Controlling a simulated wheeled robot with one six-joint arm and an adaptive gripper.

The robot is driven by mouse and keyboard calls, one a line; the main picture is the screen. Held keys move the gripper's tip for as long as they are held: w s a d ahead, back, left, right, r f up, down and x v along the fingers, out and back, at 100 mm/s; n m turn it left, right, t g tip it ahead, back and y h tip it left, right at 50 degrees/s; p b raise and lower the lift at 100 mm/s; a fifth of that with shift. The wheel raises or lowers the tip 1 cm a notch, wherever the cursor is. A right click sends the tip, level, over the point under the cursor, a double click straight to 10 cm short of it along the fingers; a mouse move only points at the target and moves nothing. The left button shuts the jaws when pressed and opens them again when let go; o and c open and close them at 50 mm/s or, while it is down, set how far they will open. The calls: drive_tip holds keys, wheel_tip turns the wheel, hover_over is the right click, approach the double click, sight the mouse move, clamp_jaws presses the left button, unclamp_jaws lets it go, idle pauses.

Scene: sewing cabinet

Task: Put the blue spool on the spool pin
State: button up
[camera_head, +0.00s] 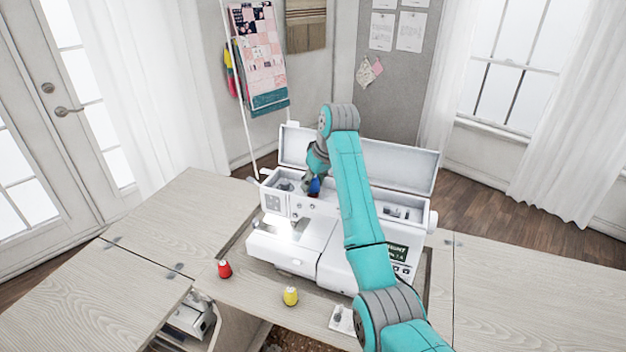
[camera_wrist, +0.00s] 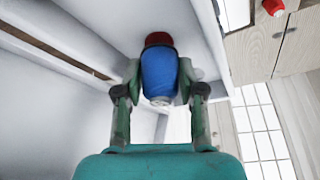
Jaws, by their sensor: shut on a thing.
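The blue spool (camera_wrist: 159,80) is held between the two fingers of my gripper (camera_wrist: 158,72) in the wrist view. In the head view the spool (camera_head: 315,186) is small and partly covered by my gripper (camera_head: 314,178), over the open top compartment of the white sewing machine (camera_head: 330,262). A dark red round piece (camera_wrist: 158,40) shows right beyond the spool's far end. I cannot tell whether it touches the spool or belongs to it. The spool pin itself is not clearly seen; the spool and my gripper may hide it.
The machine's raised lid (camera_head: 390,170) stands behind the compartment. A red spool (camera_head: 224,268) and a yellow spool (camera_head: 291,296) stand on the wooden table (camera_head: 500,300) in front of the machine. The table's right side is clear.

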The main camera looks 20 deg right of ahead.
drive_tip(key=o, duration=0.9)
wheel_tip(320, 180, up, 10)
drive_tip(key=shift+f, duration=0.1)
idle(0.5)
